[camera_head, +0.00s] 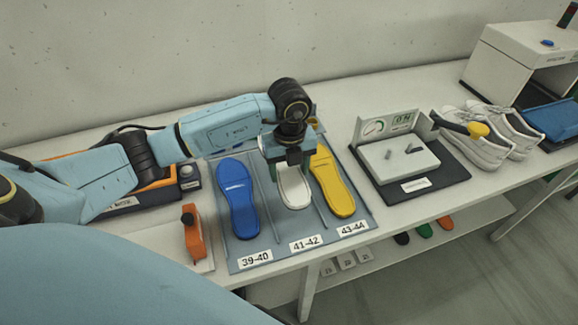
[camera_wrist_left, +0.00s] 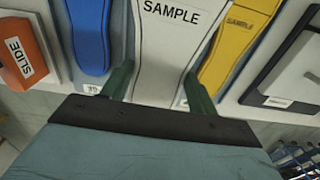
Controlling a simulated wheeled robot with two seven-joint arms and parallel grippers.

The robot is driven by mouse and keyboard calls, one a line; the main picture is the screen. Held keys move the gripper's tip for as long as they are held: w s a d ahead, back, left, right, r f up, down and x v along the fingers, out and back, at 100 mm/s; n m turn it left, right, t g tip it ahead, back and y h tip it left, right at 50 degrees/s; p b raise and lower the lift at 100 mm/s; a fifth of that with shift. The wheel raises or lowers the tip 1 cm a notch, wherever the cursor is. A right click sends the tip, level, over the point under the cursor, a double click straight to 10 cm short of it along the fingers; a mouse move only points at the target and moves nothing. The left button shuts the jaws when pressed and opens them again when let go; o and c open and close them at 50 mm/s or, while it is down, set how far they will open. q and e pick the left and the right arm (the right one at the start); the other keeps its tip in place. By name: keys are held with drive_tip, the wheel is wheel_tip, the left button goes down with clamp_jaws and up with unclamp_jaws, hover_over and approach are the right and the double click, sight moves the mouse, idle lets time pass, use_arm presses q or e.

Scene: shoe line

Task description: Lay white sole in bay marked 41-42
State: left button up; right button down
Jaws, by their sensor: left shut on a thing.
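The white sole (camera_head: 294,190) is in the middle bay of the grey-blue tray (camera_head: 270,212), above the label 41-42 (camera_head: 306,243). My left gripper (camera_head: 289,170) is over it from above and shut on it. In the left wrist view the white sole (camera_wrist_left: 165,55), printed SAMPLE, lies between the two green fingers of my left gripper (camera_wrist_left: 158,88). Whether the sole touches the tray floor I cannot tell. The gripper hides its far part in the head view. My right gripper is not in view.
A blue sole (camera_head: 238,200) lies in the bay 39-40 and a yellow sole (camera_head: 332,185) in the bay 43-44, close on either side. An orange tool (camera_head: 194,236) stands left of the tray. A gauge device (camera_head: 398,160) and white shoes (camera_head: 472,140) stand to the right.

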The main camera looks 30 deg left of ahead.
use_arm(q)
drive_tip(key=shift+f, duration=0.2)
wheel_tip(320, 180, down, 6)
drive_tip(key=b, duration=0.5)
drive_tip(key=shift+f+b, duration=1)
drive_tip(key=shift+f, duration=0.2)
drive_tip(key=o, duration=1.2)
drive_tip(key=shift+r, duration=0.1)
